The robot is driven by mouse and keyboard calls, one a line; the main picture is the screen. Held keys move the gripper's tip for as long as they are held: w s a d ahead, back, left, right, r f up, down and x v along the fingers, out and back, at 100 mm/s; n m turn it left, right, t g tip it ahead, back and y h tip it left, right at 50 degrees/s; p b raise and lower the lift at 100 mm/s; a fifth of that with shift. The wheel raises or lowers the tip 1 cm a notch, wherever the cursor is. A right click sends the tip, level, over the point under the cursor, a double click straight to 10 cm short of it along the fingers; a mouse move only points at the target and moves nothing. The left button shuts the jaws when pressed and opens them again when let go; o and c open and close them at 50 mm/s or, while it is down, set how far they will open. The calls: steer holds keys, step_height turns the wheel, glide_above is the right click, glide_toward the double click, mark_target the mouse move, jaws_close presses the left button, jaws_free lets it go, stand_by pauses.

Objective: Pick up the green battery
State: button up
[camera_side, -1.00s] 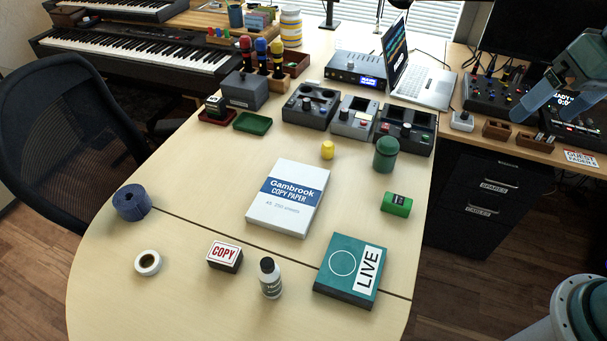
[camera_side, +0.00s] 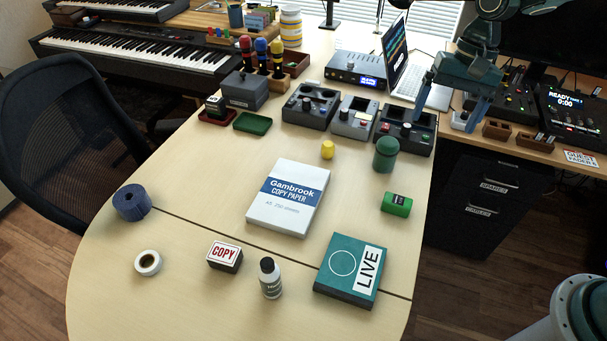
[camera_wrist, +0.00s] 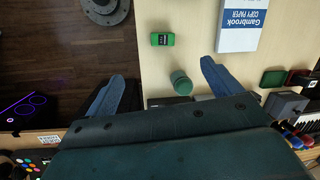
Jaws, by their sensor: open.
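The green battery (camera_side: 397,204) lies on its side near the right edge of the light wooden table, with a dark label on it. It also shows in the wrist view (camera_wrist: 162,40), near the table edge, forward of the fingers. My gripper (camera_side: 448,110) is above the back right of the scene, fingers spread and pointing down. In the wrist view, its two blue fingers (camera_wrist: 162,72) are wide apart with nothing between them touching. The gripper is well apart from the battery.
A dark green capped jar (camera_side: 385,155) stands behind the battery. The copy paper pack (camera_side: 288,222) lies left of it, and a teal LIVE box (camera_side: 350,270) in front. Grey devices (camera_side: 405,132) and a laptop (camera_side: 424,86) are at the back. Table around the battery is clear.

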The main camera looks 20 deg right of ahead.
steer(key=w+f+m+g+y, duration=0.1)
steer(key=w+f, duration=0.3)
steer(key=f, duration=0.9)
steer(key=shift+w+a+m+g, duration=0.25)
steer(key=shift+w+m+g, duration=0.1)
steer(key=shift+m+g, duration=0.5)
steer(key=shift+f, duration=0.2)
glide_above(399, 199)
steer(key=w+d, duration=0.1)
steer(key=w, duration=0.1)
steer(key=f, duration=0.6)
steer(key=shift+s+d+f, duration=0.1)
steer(key=shift+s+f, duration=0.1)
steer(key=shift+s+a+f, duration=0.2)
steer(key=shift+f, duration=0.45)
steer(key=shift+x, duration=2.6)
steer(key=shift+d, duration=0.2)
